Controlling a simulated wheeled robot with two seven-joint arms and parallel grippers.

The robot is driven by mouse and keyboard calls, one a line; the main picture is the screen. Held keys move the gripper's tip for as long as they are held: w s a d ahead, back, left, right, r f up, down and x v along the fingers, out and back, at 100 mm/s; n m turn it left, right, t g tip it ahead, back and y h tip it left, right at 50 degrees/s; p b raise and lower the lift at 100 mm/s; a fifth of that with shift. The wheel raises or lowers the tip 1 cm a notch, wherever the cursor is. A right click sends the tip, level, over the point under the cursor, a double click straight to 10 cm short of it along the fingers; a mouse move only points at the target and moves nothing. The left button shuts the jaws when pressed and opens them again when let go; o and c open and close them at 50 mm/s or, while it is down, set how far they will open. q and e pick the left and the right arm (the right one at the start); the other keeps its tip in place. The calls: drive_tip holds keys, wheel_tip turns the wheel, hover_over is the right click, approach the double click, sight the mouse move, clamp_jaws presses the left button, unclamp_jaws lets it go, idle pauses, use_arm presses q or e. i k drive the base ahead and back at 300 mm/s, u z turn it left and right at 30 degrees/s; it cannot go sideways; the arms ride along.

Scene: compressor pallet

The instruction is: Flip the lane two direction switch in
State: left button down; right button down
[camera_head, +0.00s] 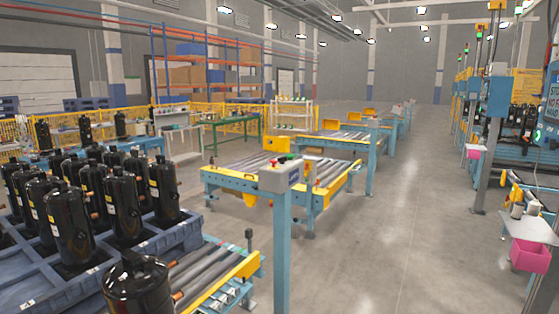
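A grey control box (280,175) sits on top of a blue post (282,255) in the middle of the view. Small red and green buttons show on its top; a direction switch is too small to make out. I cannot tell which lane the box belongs to. A roller conveyor (200,272) with yellow side rails lies just left of the post. Another roller conveyor (325,172) runs behind the box. Neither of my grippers is in view.
Black compressors (72,222) stand on a blue pallet (165,240) at the left. One black compressor (138,288) is at the near conveyor's end. A pink bin (528,255) hangs at the right workstation. The grey floor (400,240) right of the post is clear.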

sight(282, 160)
drive_tip(key=z, duration=0.45)
drive_tip(key=i, duration=3)
drive_tip(key=u, duration=0.65)
